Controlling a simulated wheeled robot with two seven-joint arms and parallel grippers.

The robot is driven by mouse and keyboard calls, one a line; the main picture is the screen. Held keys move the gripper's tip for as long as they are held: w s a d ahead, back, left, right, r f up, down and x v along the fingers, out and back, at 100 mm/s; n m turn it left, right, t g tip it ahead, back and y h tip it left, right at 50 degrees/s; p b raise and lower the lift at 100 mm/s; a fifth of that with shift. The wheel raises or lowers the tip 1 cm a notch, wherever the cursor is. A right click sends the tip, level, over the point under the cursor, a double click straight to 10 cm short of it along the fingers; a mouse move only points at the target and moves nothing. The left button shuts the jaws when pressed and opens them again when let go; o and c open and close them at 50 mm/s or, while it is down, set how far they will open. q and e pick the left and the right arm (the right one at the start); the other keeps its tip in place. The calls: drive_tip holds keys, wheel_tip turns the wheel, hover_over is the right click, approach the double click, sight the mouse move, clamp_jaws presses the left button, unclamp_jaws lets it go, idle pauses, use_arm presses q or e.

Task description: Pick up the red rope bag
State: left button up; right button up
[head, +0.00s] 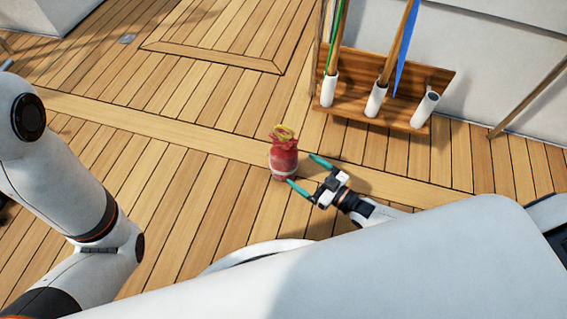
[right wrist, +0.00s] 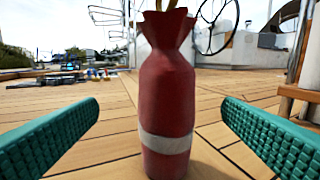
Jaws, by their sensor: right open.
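The red rope bag (head: 283,158) stands upright on the wooden deck, with a yellow rope showing at its gathered top and a pale band low on its side. It also fills the middle of the right wrist view (right wrist: 167,90). My right gripper (head: 305,173) is open, with its green fingertips just to the right of the bag in the head view. In the right wrist view its fingers (right wrist: 160,135) show one on each side of the bag, with a gap on both sides. My left arm shows at the left of the head view, but its gripper is out of sight.
A wooden rack (head: 350,98) with white tube holders and upright poles stands against the white wall at the back right. The planked deck (head: 190,150) around the bag is clear. A raised deck hatch (head: 225,35) lies farther back.

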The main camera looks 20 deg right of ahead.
sight(292, 163)
drive_tip(key=b+x, duration=0.1)
drive_tip(key=x, duration=0.2)
drive_tip(key=shift+w+a+f, duration=0.15)
drive_tip(key=shift+w+a, duration=0.05)
drive_tip(key=shift+w, duration=0.1)
drive_tip(key=b+x, duration=0.4)
drive_tip(key=shift+w+d+f, duration=0.15)
drive_tip(key=shift+w+f, duration=0.2)
drive_tip(key=shift+w, duration=0.05)
drive_tip(key=shift+w+a+r, duration=0.15)
drive_tip(key=shift+w+a, duration=0.15)
drive_tip(key=shift+w, duration=0.1)
drive_tip(key=shift+r, duration=0.1)
drive_tip(key=c, duration=1.3)
